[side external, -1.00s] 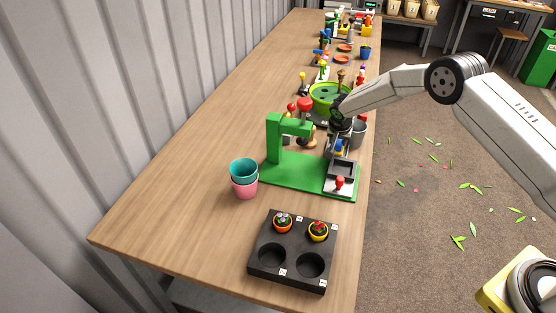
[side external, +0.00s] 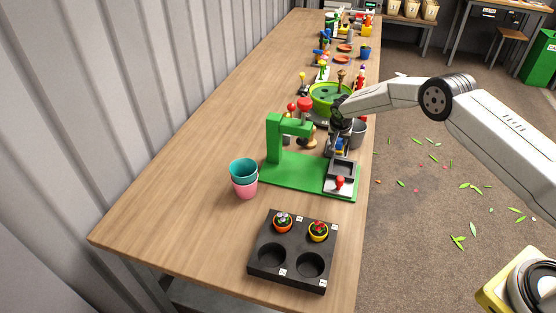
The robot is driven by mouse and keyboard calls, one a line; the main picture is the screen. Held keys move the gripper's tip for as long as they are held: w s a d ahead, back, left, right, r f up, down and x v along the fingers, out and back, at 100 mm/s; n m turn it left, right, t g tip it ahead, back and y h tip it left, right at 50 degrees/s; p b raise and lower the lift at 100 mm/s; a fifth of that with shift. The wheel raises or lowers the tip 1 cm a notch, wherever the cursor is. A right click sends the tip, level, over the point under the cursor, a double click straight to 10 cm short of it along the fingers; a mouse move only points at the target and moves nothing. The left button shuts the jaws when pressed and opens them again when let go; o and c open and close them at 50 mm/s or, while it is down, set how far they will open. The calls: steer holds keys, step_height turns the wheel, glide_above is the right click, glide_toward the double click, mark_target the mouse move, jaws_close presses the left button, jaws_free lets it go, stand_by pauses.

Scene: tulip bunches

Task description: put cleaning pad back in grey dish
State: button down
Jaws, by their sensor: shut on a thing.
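My gripper (side external: 339,139) points down over the far right part of the green stand, close to the table's right edge. It is shut on a small blue and yellow piece (side external: 341,149), which looks like the cleaning pad. The fingertips are small and partly hidden. A square grey dish (side external: 343,170) sits on the stand's green base, just nearer the camera than the pad. I cannot tell whether the pad touches the dish's far rim or hangs above it.
The green stand's upright arm (side external: 274,137) rises left of the gripper. A red-knobbed lever (side external: 340,182) is in front of the dish. Stacked cups (side external: 243,178) and a black pot tray (side external: 293,250) are nearer.

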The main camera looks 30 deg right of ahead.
mark_target(337, 151)
steer(key=shift+c, duration=1.3)
jaws_free()
steer(key=shift+f, duration=0.2)
steer(key=shift+v, duration=3.7)
steer(key=shift+r, duration=0.25)
steer(key=s+a+r+n+y, duration=0.1)
steer(key=s+a+r+n, duration=0.1)
steer(key=s+r, duration=0.4)
steer(key=s+a+r+n+y, duration=0.1)
steer(key=s+a+r+n, duration=0.15)
steer(key=s, duration=0.55)
steer(key=s+a+r+n, duration=0.1)
steer(key=s+n, duration=0.1)
steer(key=s, duration=0.8)
steer(key=s+a+r+n+y, duration=0.1)
steer(key=s+r+n, duration=0.1)
steer(key=s, duration=0.8)
steer(key=shift+s+a+g, duration=0.3)
steer(key=shift+a, duration=0.05)
